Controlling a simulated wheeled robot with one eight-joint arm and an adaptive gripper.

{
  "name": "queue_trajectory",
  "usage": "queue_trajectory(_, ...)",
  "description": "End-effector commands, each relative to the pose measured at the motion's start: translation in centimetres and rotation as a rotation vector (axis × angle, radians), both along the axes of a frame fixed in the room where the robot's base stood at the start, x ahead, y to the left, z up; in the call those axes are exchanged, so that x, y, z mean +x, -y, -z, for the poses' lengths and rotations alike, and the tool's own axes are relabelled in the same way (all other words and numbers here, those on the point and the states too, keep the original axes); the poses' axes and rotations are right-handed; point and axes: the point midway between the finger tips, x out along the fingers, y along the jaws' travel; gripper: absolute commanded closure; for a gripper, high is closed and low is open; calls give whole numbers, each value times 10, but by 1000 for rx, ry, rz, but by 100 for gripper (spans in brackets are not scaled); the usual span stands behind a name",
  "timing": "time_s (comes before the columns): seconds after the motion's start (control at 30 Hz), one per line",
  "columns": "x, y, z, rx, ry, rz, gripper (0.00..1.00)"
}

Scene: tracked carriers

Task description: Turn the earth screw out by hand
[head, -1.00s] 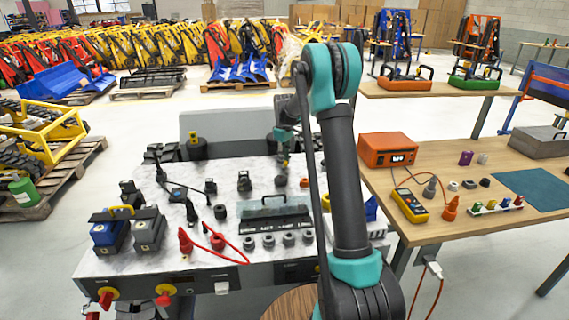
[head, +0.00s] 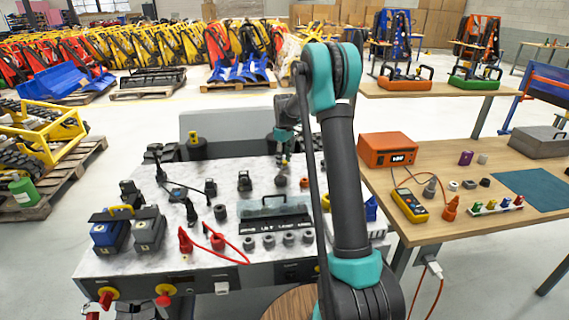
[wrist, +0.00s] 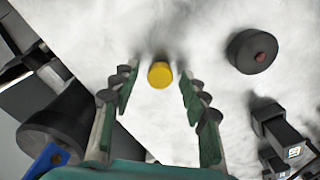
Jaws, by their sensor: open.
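In the wrist view a small yellow round knob (wrist: 160,75) stands on the pale marbled surface; I take it for the earth screw, though no label shows. My gripper (wrist: 158,78) is open, with one finger on each side of the knob and a visible gap to both. Nothing is held. In the head view my gripper (head: 283,151) hangs above the back part of the marbled bench (head: 165,245). The knob under it cannot be made out there, and my arm covers part of the bench's right side.
The wrist view shows a black round part with a red centre (wrist: 252,52) at right, black connectors (wrist: 280,130) at lower right and a large black cylinder (wrist: 55,125) at left. A red lead (head: 232,250) lies at the bench front. A wooden table (head: 455,220) stands at right.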

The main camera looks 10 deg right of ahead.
Motion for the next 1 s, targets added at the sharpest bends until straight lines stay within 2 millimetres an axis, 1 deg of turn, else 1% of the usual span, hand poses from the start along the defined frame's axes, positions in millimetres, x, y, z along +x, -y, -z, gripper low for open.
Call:
queue_trajectory(0.1, 0, 0, 0, 0, 0, 193, 55)
queue_trajectory(0.3, 0, 0, 0, 0, 0, 519, 55)
queue_trajectory(0.4, 0, 0, 0, 0, 0, 651, 55)
queue_trajectory(0.57, 0, 0, 0, 0, 0, 742, 55)
queue_trajectory(0.63, 0, 0, 0, 0, 0, 804, 55)
queue_trajectory(1.0, 0, 0, 0, 0, 0, 1399, 55)
